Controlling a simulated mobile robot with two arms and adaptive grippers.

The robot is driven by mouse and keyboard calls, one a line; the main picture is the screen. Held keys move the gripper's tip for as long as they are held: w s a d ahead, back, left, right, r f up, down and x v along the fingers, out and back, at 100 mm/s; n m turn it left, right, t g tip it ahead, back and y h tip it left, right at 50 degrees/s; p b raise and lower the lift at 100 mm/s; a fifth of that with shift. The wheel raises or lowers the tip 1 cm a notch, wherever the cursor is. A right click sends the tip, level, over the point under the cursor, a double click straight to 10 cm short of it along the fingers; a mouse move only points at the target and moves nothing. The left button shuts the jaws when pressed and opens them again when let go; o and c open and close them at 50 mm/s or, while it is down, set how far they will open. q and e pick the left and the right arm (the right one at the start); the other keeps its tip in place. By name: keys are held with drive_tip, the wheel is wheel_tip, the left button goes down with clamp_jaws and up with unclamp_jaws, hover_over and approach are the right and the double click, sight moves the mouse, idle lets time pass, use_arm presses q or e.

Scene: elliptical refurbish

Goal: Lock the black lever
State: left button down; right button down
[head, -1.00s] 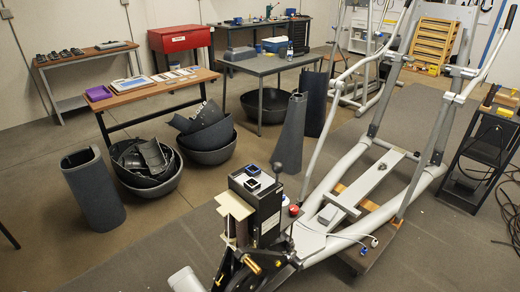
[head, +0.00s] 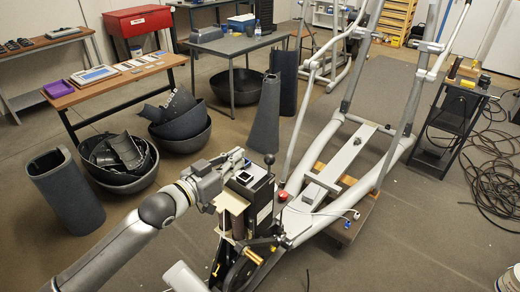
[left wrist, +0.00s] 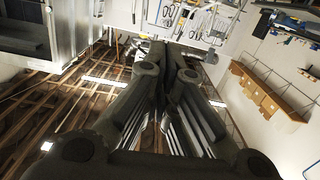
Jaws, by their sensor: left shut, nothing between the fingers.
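The black lever (head: 269,160) is a thin upright stick with a round black knob, on the black box-shaped unit (head: 262,192) of the grey elliptical machine (head: 360,148). My left gripper (head: 238,156) is just left of the knob, above the top of the unit. Its fingers are closed together with nothing seen between them. Whether the fingertips touch the lever cannot be told. In the left wrist view the closed fingers (left wrist: 172,48) fill the middle, and the lever does not show. My right gripper is not in view.
A red button (head: 282,196) sits beside the unit. Grey shells in round bins (head: 120,180) and an upright curved panel (head: 65,190) stand at left. A wooden-topped table (head: 120,81) is behind them. A black cart (head: 452,125) and coiled cables (head: 492,185) are at right.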

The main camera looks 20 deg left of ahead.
use_arm(q)
drive_tip(key=shift+d+r, duration=0.15)
drive_tip(key=shift+r, duration=0.1)
drive_tip(key=shift+w, duration=0.15)
drive_tip(key=p, duration=0.3)
hover_over(269, 163)
drive_tip(key=a, duration=0.2)
wheel_tip(269, 163, down, 3)
drive_tip(key=shift+s+d+f, duration=0.2)
drive_tip(key=shift+s+f, duration=0.25)
drive_tip(key=shift+f, duration=0.3)
